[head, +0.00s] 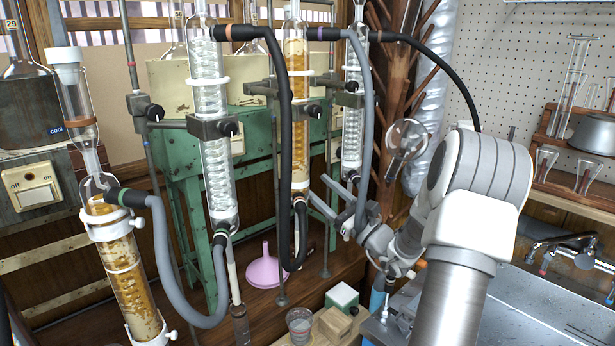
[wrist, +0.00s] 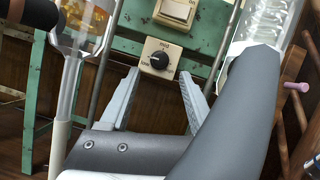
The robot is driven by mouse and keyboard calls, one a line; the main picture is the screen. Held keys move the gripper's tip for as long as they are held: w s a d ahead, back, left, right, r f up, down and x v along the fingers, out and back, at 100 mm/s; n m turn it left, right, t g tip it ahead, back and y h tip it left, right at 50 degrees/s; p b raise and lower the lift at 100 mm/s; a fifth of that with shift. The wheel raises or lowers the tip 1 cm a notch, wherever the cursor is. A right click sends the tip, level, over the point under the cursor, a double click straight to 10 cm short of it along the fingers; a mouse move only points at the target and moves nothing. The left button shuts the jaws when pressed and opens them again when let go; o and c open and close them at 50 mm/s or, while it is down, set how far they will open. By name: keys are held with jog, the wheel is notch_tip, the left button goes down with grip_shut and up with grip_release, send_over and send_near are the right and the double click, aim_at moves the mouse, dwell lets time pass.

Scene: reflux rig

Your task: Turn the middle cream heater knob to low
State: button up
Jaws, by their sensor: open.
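The middle heater knob (wrist: 159,61) is a round black dial on a small cream plate (wrist: 149,46), fixed to a green frame. My gripper (wrist: 160,74) is open and empty in the wrist view. Its two fingers point at the plate, one toward each side of the dial, seemingly short of it. In the head view my gripper (head: 319,188) reaches left between the hoses toward the green frame, and the knob is not made out there.
A thick grey hose (wrist: 232,110) crosses close on the right of the fingers. A cream rocker switch (wrist: 178,12) sits above the knob. Glass condensers (head: 211,130) and a black hose (head: 287,95) stand near my arm. A pink funnel (head: 265,270) is below.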

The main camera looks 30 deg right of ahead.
jog(key=v, duration=1.1)
jog(key=shift+s+p, duration=0.15)
jog(key=shift+p, duration=0.15)
jog(key=shift+d, duration=0.1)
